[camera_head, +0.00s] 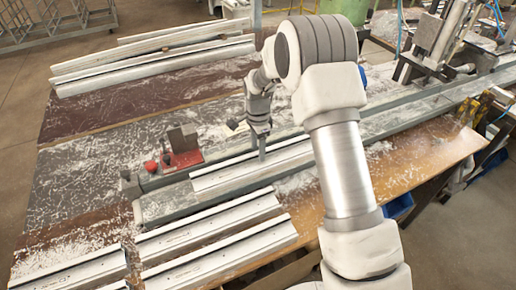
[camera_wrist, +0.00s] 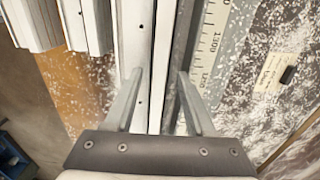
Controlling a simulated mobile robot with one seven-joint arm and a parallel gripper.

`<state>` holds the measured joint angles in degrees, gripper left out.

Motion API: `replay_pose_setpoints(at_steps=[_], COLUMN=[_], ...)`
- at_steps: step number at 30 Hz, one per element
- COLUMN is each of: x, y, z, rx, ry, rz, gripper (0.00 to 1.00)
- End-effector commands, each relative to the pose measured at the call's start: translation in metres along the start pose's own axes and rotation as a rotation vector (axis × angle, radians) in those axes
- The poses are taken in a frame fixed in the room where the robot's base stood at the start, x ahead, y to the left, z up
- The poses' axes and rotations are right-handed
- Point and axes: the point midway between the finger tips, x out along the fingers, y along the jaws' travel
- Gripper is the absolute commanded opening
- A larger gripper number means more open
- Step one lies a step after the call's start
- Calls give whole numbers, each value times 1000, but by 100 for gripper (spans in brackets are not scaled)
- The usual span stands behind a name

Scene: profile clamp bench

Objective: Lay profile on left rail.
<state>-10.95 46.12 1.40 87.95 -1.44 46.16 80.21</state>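A long white profile (camera_head: 225,178) lies along the front side of the grey rail (camera_head: 165,203) in the head view. My gripper (camera_head: 262,152) points down over the profile, right of its middle. In the wrist view the profile (camera_wrist: 131,45) runs lengthwise beneath my gripper (camera_wrist: 161,72). The two fingers stand apart, one on each side of a white ridge of the profile, with narrow gaps showing. I cannot tell how far the fingertips are above it. The dark grey rail edge and a ruler scale (camera_wrist: 205,45) run beside the profile on the right.
More white profiles (camera_head: 205,225) lie at the front of the bench, and several (camera_head: 150,60) at the back. A machine unit (camera_head: 440,40) stands at back right. White chips litter the bench.

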Motion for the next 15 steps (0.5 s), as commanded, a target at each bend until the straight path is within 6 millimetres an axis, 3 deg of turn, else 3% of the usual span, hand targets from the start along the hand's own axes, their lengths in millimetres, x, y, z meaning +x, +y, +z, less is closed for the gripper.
replay_pose_setpoints(at_steps=[9,15], x=[-5,-39], y=[0,-1], z=[0,0], rx=[0,1], ry=[0,1], rz=[-1,-5], gripper=[55,55])
